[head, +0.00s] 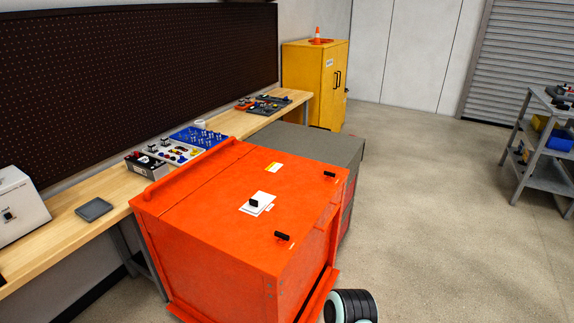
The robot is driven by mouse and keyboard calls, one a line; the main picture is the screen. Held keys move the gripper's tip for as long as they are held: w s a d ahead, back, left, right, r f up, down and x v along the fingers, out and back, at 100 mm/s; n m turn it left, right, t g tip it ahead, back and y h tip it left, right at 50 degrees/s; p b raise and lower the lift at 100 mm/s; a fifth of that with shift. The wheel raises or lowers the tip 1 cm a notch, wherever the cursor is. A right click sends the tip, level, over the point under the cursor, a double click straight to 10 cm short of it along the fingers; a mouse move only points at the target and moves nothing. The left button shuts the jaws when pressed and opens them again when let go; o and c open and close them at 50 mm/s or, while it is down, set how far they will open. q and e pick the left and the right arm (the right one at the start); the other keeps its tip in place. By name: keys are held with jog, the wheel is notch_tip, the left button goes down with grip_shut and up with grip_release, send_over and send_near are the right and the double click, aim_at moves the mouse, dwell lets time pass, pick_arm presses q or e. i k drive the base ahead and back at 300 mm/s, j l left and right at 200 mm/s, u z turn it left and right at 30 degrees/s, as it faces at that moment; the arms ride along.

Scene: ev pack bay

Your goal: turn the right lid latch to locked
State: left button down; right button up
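A large orange case (215,250) with a flat lid stands at the centre of the head view. Two short black latches sit near the lid's right-hand edge: a nearer one (282,236) and a farther one (329,174). Each lies beside a small pale label. I cannot tell from this view which one the task calls right, nor read their labels. A black knob (254,203) stands on a white plate mid-lid. Neither gripper is in view.
A wooden workbench (120,195) with trays and tools runs along the left wall. A grey case (320,148) stands directly behind the orange one. A yellow cabinet (310,85) is at the back. A grey cart (550,150) stands at right. Floor between is clear.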

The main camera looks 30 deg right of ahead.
aim_at(329, 175)
jog(key=l+u, duration=0.35)
jog(key=l, duration=0.15)
jog(key=l+u, duration=0.6)
jog(key=l, duration=0.4)
jog(key=k+l+u, duration=0.2)
jog(key=l, duration=0.35)
jog(key=k+l, duration=0.1)
jog(key=l, duration=0.4)
jog(key=k+l+u, duration=0.1)
jog(key=l, duration=0.45)
